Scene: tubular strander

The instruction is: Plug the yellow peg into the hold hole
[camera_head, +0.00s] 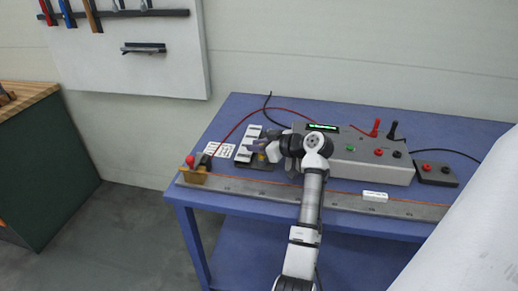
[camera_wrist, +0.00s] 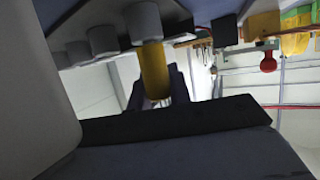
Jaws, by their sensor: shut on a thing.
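The yellow peg (camera_wrist: 154,72) shows in the wrist view as a short yellow cylinder, its one end meeting a grey round collar (camera_wrist: 142,22). I cannot tell whether it sits inside the collar or only lines up with it. My gripper (camera_head: 261,148) is over the small labelled block (camera_head: 243,152) on the bench, shut on the yellow peg; its dark fingers also show in the wrist view (camera_wrist: 165,105). A little yellow shows under the fingers in the head view. Which opening is the hold hole cannot be told; my gripper and arm hide part of the block.
A grey control box (camera_head: 368,158) with a green display stands right of my gripper on the blue bench (camera_head: 235,112). A brass block with a red knob (camera_head: 190,162) is at the left. A metal rail (camera_head: 250,188) runs along the front. Red and black cables cross behind.

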